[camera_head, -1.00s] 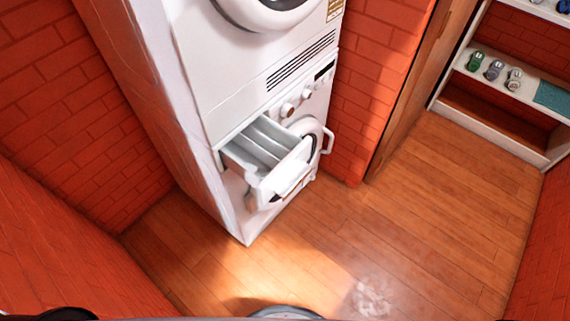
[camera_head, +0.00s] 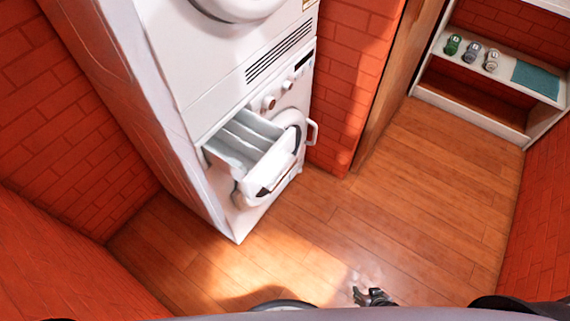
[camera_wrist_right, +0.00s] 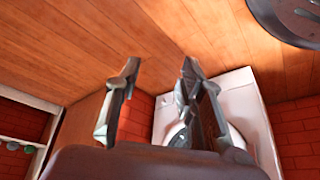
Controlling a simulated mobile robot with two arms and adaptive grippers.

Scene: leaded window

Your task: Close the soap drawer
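The white soap drawer (camera_head: 268,168) is pulled out from the front of the lower white washing machine (camera_head: 221,203) in the head view. Its several compartments show from above. My right gripper (camera_head: 373,296) is low in the head view, in front of and to the right of the machine, well apart from the drawer. In the right wrist view my right gripper (camera_wrist_right: 158,82) has its two fingers spread with nothing between them. In that view the machine (camera_wrist_right: 243,100) is partly hidden behind the fingers. My left gripper is not in view.
A round door with a handle (camera_head: 313,132) is beside the drawer. A second white machine (camera_head: 190,60) is stacked above. Red brick walls (camera_head: 75,125) stand around. A shelf (camera_head: 510,78) with small bottles is at the far right. The wooden floor (camera_head: 400,205) is clear.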

